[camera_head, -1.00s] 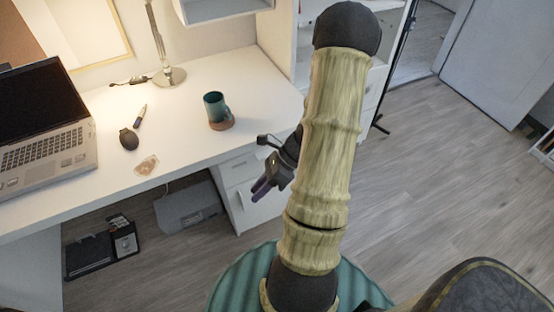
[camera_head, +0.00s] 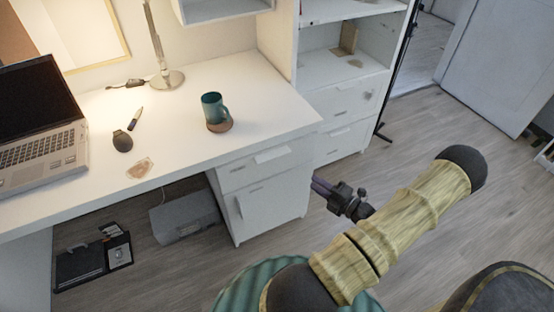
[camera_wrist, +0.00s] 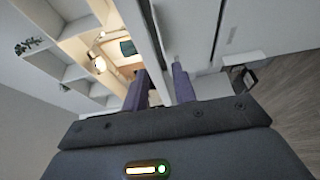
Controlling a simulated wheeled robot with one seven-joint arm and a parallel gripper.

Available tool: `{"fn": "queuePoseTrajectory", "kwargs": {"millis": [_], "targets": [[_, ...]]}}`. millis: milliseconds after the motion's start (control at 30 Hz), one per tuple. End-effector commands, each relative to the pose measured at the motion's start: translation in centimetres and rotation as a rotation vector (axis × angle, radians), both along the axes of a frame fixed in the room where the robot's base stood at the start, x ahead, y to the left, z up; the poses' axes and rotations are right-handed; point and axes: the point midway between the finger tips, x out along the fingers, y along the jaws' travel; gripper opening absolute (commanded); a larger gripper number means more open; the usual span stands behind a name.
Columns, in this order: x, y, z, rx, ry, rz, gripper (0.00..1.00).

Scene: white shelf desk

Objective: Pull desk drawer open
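The white desk (camera_head: 240,88) has a cabinet under its right end. Its top drawer (camera_head: 240,176) is shut, with a pale handle (camera_head: 271,155) on the front. A cabinet door (camera_head: 262,207) is below it. My gripper (camera_head: 314,184) is right of the cabinet front in the head view, its purple fingers pointing left towards it, apart from the drawer handle. In the wrist view my gripper (camera_wrist: 160,72) has its two purple fingers spread, with a white desk edge (camera_wrist: 152,45) showing beyond and between them. Nothing is held.
A teal mug (camera_head: 212,106) stands near the desk's right end. A laptop (camera_head: 40,115) and a lamp (camera_head: 168,79) are further left. A white shelf unit with drawers (camera_head: 345,100) stands behind the desk's right end. The floor (camera_head: 415,130) to the right is clear.

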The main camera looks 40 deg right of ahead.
Motion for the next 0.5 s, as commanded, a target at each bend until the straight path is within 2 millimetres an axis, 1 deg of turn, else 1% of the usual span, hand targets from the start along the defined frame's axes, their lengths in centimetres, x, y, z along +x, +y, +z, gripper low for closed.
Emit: {"fn": "queuePoseTrajectory", "kwargs": {"millis": [133, 267, 367, 500], "targets": [[0.1, 0.1, 0.0, -0.001, 0.001, 0.002, 0.27], [0.9, 0.2, 0.0, -0.002, 0.001, 0.003, 0.27], [2.1, 0.5, -0.1, -0.001, 0.002, 0.006, 0.27], [4.5, 0.8, -0.1, -0.003, 0.001, 0.007, 0.27]]}}
